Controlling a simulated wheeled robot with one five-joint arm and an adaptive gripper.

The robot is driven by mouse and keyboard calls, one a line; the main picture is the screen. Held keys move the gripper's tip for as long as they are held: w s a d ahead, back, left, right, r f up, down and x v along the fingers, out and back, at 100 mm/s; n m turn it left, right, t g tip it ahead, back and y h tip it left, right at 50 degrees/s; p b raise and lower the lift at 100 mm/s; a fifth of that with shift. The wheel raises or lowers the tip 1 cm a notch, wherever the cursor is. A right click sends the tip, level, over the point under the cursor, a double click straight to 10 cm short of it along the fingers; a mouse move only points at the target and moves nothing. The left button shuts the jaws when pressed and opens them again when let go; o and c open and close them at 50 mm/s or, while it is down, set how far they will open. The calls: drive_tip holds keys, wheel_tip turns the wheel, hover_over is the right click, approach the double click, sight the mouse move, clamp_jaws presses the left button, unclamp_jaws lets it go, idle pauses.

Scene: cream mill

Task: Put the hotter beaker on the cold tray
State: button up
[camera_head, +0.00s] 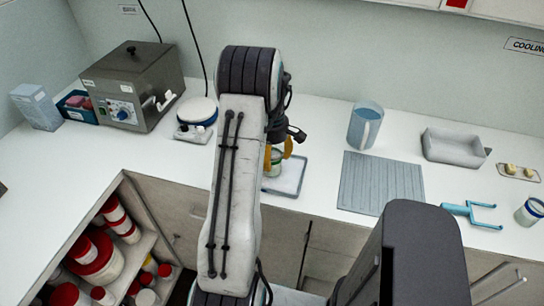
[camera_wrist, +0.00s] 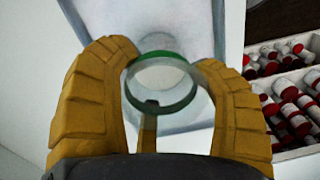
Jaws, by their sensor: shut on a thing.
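My gripper (camera_head: 278,155) has its yellow fingers closed around a clear beaker with a green band (camera_head: 274,168). In the wrist view the green-banded beaker (camera_wrist: 165,98) sits between the fingers (camera_wrist: 166,75), open end toward the camera. A shallow pale tray (camera_head: 292,187) lies under it; I cannot tell whether the beaker touches it. The tray also shows behind the beaker in the wrist view (camera_wrist: 203,30). Another beaker with a blue band (camera_head: 529,211) stands at the far right. Neither beaker's heat can be read. No tray here is visibly marked cold.
A grey ribbed mat (camera_head: 380,183), a blue jug (camera_head: 365,125) and a grey basin (camera_head: 453,147) are right of my gripper. A blue forked tool (camera_head: 472,212) lies near the front edge. A hotplate (camera_head: 197,113) and a metal bath (camera_head: 132,85) stand left. A "COOLING" sign (camera_head: 526,46) hangs right.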

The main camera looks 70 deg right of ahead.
drive_tip(key=shift+f, duration=0.15)
drive_tip(key=o, duration=1.5)
drive_tip(key=shift+d+r+b, duration=0.2)
drive_tip(key=shift+r+b, duration=0.75)
drive_tip(key=shift+r, duration=5.25)
